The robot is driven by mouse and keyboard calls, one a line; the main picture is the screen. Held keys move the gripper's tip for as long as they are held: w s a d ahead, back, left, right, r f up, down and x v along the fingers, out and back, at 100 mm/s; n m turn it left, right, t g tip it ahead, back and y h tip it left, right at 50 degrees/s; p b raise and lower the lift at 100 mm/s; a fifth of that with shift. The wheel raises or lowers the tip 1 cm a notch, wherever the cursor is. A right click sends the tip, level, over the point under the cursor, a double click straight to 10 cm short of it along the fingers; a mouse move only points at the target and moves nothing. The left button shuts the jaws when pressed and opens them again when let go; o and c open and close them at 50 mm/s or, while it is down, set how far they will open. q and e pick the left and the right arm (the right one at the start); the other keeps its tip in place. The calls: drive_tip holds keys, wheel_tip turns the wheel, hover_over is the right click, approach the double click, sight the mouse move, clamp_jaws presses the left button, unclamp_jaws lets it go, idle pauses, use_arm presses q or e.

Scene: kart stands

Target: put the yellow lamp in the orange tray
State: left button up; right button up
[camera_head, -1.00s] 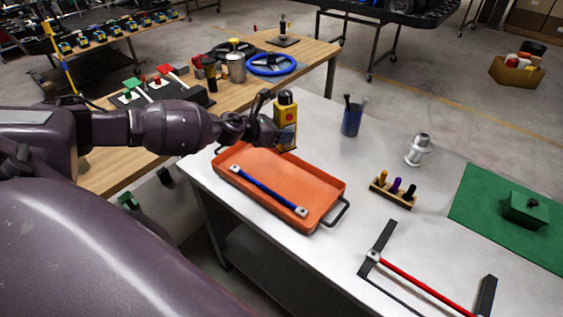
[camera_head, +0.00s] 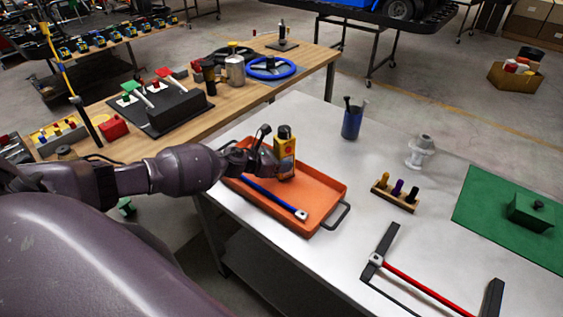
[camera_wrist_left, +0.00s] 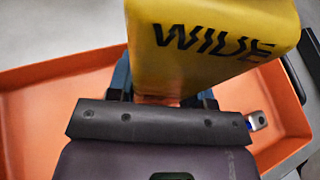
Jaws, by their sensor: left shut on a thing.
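The yellow lamp (camera_head: 285,155) is an upright yellow block with a dark top. My left gripper (camera_head: 272,163) is shut on it, and the lamp is over the far part of the orange tray (camera_head: 325,185). In the left wrist view the lamp (camera_wrist_left: 210,45) fills the top middle, with black lettering on it, and the orange tray (camera_wrist_left: 60,95) spreads behind and below it. I cannot tell whether the lamp's base touches the tray floor. My right gripper is out of view.
A wooden bench (camera_head: 225,97) stands behind left.

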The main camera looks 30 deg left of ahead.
use_arm(q)
drive_tip(key=shift+f, duration=0.1)
drive_tip(key=o, duration=1.1)
drive_tip(key=shift+o, duration=0.3)
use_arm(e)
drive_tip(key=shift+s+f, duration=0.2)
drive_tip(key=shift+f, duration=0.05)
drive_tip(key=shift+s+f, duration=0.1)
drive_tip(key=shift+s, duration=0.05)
use_arm(q)
drive_tip(key=shift+r, duration=0.25)
drive_tip(key=v, duration=1)
drive_tip(key=shift+s+a, duration=0.2)
drive_tip(key=shift+s, duration=0.1)
drive_tip(key=shift+s+a+r, duration=0.25)
drive_tip(key=shift+s+r, duration=0.05)
drive_tip(key=shift+s, duration=0.25)
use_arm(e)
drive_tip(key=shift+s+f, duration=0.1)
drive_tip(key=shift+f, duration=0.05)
